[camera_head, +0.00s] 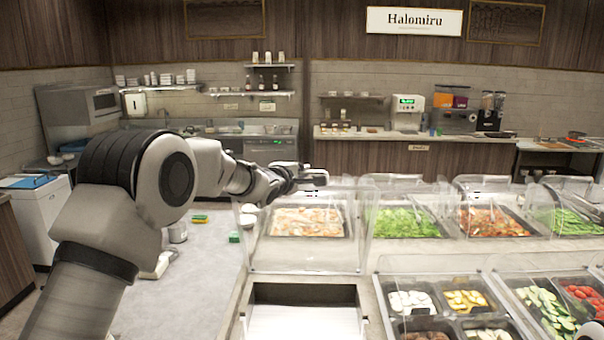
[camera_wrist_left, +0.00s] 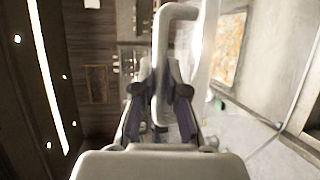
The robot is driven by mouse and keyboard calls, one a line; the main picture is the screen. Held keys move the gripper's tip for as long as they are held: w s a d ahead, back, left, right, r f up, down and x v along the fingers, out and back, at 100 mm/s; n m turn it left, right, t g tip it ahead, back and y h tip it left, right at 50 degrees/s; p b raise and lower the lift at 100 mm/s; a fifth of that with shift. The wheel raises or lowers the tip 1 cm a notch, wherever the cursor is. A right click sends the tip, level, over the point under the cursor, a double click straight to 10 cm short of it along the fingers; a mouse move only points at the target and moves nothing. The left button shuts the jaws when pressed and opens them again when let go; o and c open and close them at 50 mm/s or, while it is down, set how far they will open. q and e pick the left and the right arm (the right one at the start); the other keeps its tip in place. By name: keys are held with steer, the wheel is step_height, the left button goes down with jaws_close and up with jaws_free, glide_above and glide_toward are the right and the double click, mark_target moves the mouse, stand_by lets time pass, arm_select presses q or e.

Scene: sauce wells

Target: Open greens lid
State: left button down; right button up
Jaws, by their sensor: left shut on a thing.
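The greens (camera_head: 405,222) lie in a well at the back of the counter, under a clear lid (camera_head: 373,215). My left gripper (camera_head: 312,179) is left of the greens lid in the head view, above the well of orange and white food (camera_head: 307,222). In the left wrist view, my left gripper (camera_wrist_left: 160,95) is shut on a pale bar handle (camera_wrist_left: 178,12). The handle seems to belong to the lid over the orange and white food, but its join is not clear.
Other clear-lidded wells stand to the right, including a red-topped one (camera_head: 490,221). Front wells hold sliced food, such as cucumber (camera_head: 541,302). An open rectangular bay (camera_head: 305,293) is at the front left.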

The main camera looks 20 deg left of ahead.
arm_select(q)
steer(key=c, duration=1.5)
jaws_free()
steer(key=shift+f, duration=0.1)
steer(key=shift+o, duration=0.2)
steer(key=v, duration=1.2)
steer(key=shift+w+f, duration=0.1)
steer(key=shift+w, duration=0.05)
